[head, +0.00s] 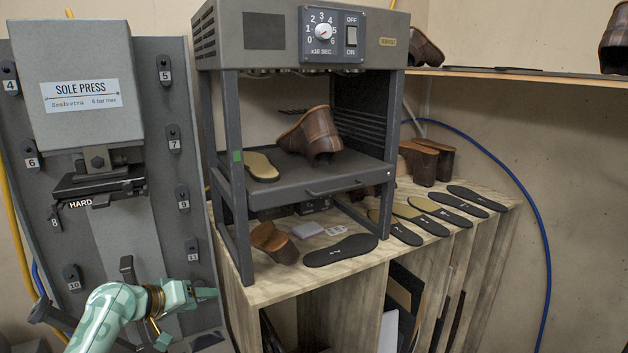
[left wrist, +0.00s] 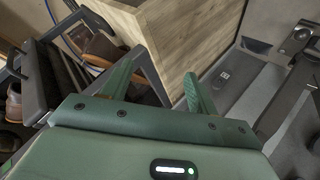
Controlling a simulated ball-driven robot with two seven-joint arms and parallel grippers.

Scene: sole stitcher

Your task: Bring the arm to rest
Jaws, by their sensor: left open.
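My left arm (head: 110,310) comes in from the bottom left in the head view, pale green. Its gripper (head: 190,314) is open and empty, in front of the lower part of the sole press (head: 90,85) and left of the wooden bench. In the left wrist view the two green fingers of the gripper (left wrist: 158,78) stand apart with nothing between them. The bench's wooden side shows beyond them. My right arm and gripper are not in view.
A grey heater rack (head: 300,35) stands on the wooden bench (head: 265,294), with a brown shoe (head: 318,132) on its shelf. Several dark soles lie on the bench, one sole (head: 340,250) near its front edge. Numbered holders line the press panel. A shelf (head: 520,74) is at upper right.

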